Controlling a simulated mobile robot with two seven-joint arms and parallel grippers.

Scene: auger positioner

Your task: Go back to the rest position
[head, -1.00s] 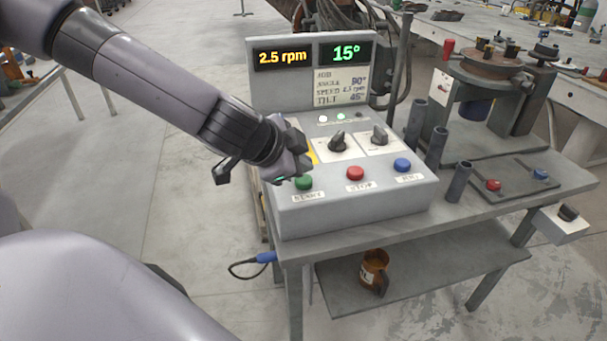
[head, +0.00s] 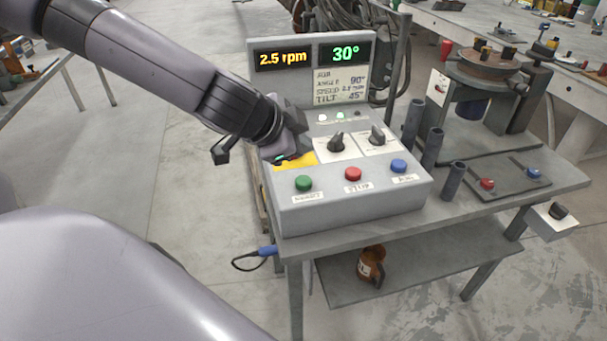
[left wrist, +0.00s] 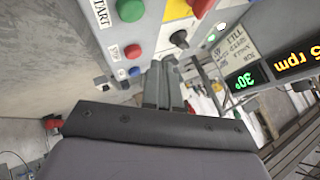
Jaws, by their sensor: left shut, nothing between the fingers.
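My left gripper (head: 290,152) is over the left part of the grey control box (head: 340,207), above a yellow panel (head: 299,161) and behind the green START button (head: 303,183). The wrist hides part of the fingers in the head view. In the left wrist view the fingers (left wrist: 165,85) are together and empty, apart from the green (left wrist: 130,10), red (left wrist: 133,51) and blue (left wrist: 135,71) buttons. The displays read 2.5 rpm (head: 284,58) and 30° (head: 346,52). My right gripper is not in view.
Two black knobs (head: 336,141) (head: 377,134) stand on the box, right of my left gripper. Upright grey tubes (head: 432,148) and a positioner table (head: 487,64) stand farther right. A brown mug (head: 371,264) is on the lower shelf. Floor left of the bench is open.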

